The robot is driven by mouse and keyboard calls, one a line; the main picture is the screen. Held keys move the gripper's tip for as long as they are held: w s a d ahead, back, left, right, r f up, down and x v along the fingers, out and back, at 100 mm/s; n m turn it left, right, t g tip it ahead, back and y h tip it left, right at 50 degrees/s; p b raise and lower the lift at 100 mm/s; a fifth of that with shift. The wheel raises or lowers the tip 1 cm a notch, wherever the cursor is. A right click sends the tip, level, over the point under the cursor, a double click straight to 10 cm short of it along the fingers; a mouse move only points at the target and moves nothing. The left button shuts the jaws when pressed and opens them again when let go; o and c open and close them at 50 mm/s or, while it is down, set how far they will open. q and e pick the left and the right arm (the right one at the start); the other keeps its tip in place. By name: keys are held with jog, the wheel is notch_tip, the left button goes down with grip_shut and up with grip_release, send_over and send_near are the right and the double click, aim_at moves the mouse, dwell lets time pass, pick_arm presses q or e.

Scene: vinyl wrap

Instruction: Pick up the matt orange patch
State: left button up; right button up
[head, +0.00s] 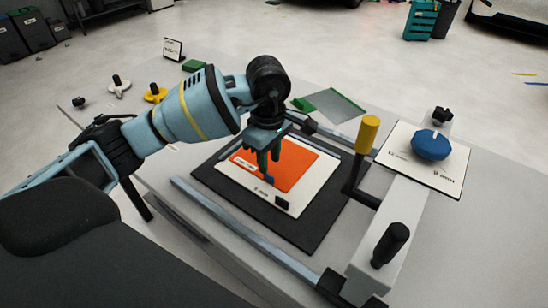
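The matt orange patch (299,166) lies flat on a white board (308,196), which rests on a dark mat (222,185) on the table. A small white label shows at the patch's left side. My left gripper (267,173) points down over the patch from above, its fingers covering part of the orange. Its fingertips appear at or just above the patch's near edge; whether they touch it, and how far apart they are, I cannot tell. My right gripper is not in view.
A metal rail (245,232) runs along the mat's near side. To the right stand a yellow-topped post (367,134), a black knob (390,243) and a blue knob (431,145) on a white card. A green-edged sheet (333,105) lies behind. Small knobs sit at far left.

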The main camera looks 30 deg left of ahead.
aim_at(270, 176)
pick_arm(q)
notch_tip(270, 176, down, 5)
jog(key=shift+d, duration=0.1)
dwell(0.3)
jog(key=shift+s, duration=0.1)
grip_shut()
